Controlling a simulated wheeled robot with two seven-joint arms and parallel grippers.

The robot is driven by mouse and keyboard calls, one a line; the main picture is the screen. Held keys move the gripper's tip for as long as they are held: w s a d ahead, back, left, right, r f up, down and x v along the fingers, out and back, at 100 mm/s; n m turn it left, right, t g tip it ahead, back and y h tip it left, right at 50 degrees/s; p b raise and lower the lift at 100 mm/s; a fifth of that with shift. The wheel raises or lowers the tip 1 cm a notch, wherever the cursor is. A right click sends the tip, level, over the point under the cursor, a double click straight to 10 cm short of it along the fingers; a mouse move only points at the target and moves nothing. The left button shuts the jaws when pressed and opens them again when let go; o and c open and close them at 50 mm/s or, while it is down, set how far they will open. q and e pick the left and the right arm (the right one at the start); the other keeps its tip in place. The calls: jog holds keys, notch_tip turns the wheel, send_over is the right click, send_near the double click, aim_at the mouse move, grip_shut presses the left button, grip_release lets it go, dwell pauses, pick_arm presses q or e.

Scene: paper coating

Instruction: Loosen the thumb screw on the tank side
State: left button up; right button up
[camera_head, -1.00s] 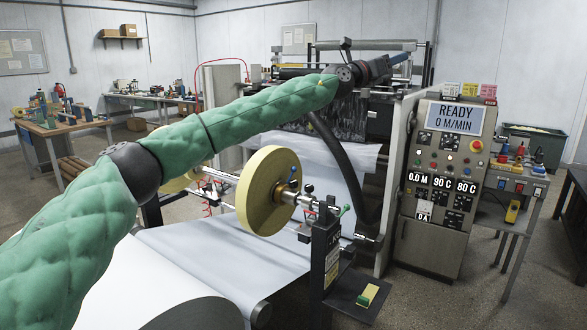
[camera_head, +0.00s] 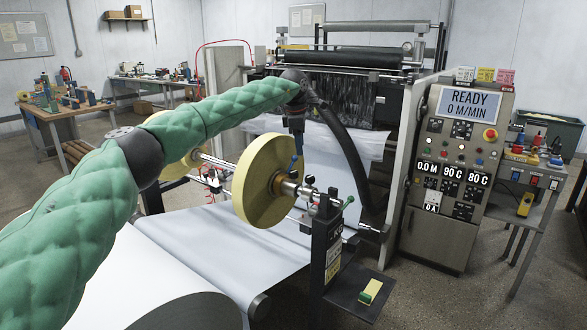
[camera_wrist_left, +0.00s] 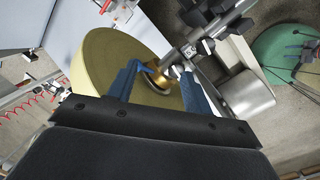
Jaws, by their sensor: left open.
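The shaft (camera_head: 214,163) carries two yellow rolls; the nearer roll (camera_head: 262,180) has a metal collar (camera_head: 280,186) at its hub. The collar also shows as a brass ring (camera_wrist_left: 160,84) in the left wrist view. My left gripper (camera_head: 296,168) points down over the shaft beside the nearer roll. In the wrist view my left gripper (camera_wrist_left: 160,78) is open, with its blue fingers on either side of the brass collar. Contact cannot be told. My right gripper is out of view.
A black hose (camera_head: 345,150) runs just right of the gripper. The control cabinet (camera_head: 450,180) stands at right. White web (camera_head: 225,245) spreads below the rolls.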

aim_at(293, 171)
pick_arm(q)
jog(key=shift+s+a+m+g+y, duration=0.5)
jog(key=shift+s+a+g, duration=0.1)
jog(key=shift+s+a, duration=0.45)
jog(key=shift+s+f, duration=0.15)
jog(key=shift+m, duration=0.3)
jog(key=shift+f+p, duration=0.6)
jog(key=shift+f, duration=3.3)
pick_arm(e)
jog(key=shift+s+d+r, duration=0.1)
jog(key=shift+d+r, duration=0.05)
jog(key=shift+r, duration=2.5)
pick_arm(q)
jog(key=shift+c, duration=0.2)
jog(key=c, duration=0.9)
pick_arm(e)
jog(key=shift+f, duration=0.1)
